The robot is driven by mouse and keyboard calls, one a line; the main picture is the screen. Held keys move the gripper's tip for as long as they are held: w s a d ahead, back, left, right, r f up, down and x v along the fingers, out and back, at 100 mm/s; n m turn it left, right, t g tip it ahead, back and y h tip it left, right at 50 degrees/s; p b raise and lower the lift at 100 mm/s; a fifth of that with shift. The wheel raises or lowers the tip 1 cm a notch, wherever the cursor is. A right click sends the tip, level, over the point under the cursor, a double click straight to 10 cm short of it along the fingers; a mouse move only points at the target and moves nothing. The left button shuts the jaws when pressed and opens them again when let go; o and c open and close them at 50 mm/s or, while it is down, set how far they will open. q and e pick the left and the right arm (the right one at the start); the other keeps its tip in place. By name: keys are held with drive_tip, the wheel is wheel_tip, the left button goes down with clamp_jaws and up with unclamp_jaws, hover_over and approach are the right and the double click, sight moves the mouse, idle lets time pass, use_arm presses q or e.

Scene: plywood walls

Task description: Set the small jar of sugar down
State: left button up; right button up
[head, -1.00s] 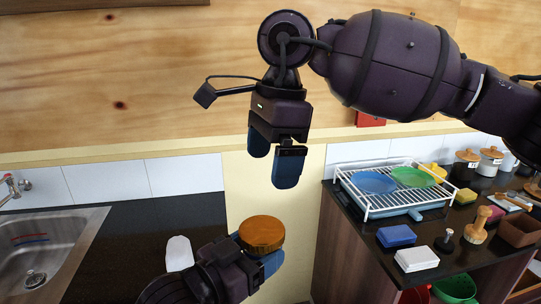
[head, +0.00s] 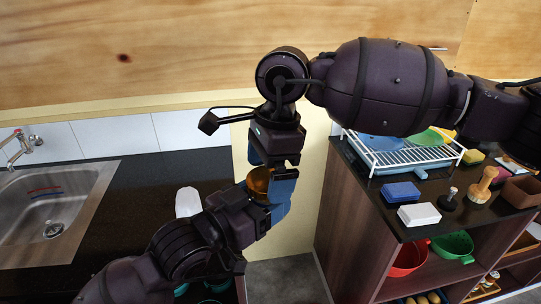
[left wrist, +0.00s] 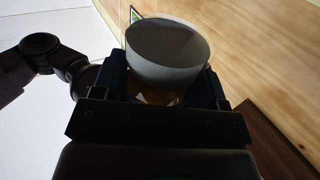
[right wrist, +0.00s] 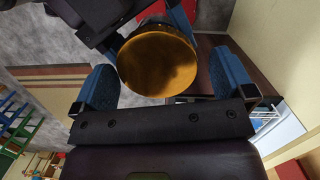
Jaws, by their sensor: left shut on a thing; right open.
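The small jar of sugar shows its round amber-brown lid (head: 258,182) in the head view, in mid-air in front of the pale wall strip. My left gripper (head: 270,200) is shut on the jar. In the left wrist view the jar's pale grey round body (left wrist: 167,55) sits between the left fingers. My right gripper (head: 270,176) points down just above the lid. In the right wrist view the lid (right wrist: 157,62) lies between the right gripper's spread blue fingers, which are open. Whether they touch it cannot be told.
A dark counter (head: 125,185) with a sink (head: 45,215) and a white bottle (head: 187,202) is at left. At right, a dark-topped shelf unit (head: 400,175) bears a wire rack (head: 395,158), blue sponge (head: 401,191), white block (head: 419,214) and brushes. An open gap lies between them.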

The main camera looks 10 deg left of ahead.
drive_tip(key=shift+f, duration=0.1)
drive_tip(key=shift+c, duration=0.3)
drive_tip(key=c, duration=0.7)
use_arm(q)
drive_tip(key=o, duration=1.1)
drive_tip(key=shift+c, duration=0.2)
use_arm(e)
drive_tip(key=shift+c, duration=0.4)
